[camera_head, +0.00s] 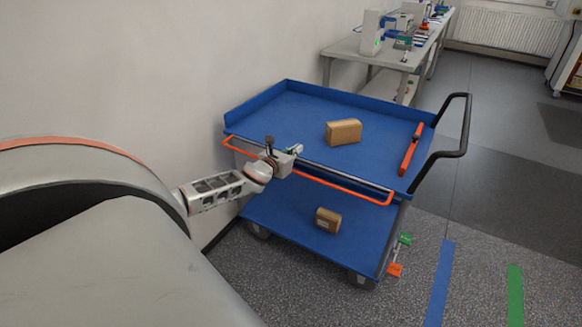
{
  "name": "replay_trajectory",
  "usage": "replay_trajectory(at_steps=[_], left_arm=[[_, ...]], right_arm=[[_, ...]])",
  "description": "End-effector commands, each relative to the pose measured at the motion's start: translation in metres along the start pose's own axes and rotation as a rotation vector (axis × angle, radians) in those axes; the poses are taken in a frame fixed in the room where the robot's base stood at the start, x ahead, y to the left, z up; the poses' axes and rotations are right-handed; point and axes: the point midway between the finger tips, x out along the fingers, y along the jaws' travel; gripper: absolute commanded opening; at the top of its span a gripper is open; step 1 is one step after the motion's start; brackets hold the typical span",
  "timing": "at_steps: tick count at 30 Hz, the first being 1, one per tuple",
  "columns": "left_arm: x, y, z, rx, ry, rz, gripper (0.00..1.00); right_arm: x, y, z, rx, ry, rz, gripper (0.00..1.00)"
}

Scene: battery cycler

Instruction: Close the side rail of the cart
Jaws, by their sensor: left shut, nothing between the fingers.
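The blue two-shelf cart (255,112) stands in front of me with its long side towards me. Its orange side rail (345,187) runs along the near side, sticking out a little below the upper shelf's edge, beside a grey bar. My left gripper (292,151) is at the left-middle part of this near edge, over the rail in the picture. It is shut with nothing held. The gripper and wrist hide part of the rail and edge, and I cannot tell whether it touches the rail. My right gripper is not in view.
A brown box (343,132) and an orange object (411,150) are on the upper shelf. Another brown box (328,220) is on the lower shelf. The black handle (466,125) is at the right. A small green-and-orange item (396,268) shows beside the cart. A wall is behind.

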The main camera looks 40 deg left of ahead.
Motion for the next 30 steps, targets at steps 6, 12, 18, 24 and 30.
replay_trajectory(at_steps=[6, 12, 18, 24, 30], left_arm=[[0.0, -0.0003, -0.0001, 0.0, 0.0, 0.0, 0.0], [-0.0001, -0.0004, -0.0001, 0.0, 0.0, 0.0, 0.0], [-0.0001, -0.0004, -0.0001, 0.0, 0.0, 0.0, 0.0], [-0.0001, -0.0004, -0.0002, 0.0, 0.0, 0.0, 0.0], [0.0008, 0.0001, -0.0032, 0.0, 0.0, 0.0, 0.0]], right_arm=[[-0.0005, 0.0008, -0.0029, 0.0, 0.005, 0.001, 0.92], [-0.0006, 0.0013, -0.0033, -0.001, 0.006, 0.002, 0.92], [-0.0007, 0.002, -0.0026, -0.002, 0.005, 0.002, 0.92], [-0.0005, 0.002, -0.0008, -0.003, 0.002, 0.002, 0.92], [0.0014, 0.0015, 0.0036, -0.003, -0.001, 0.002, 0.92]])
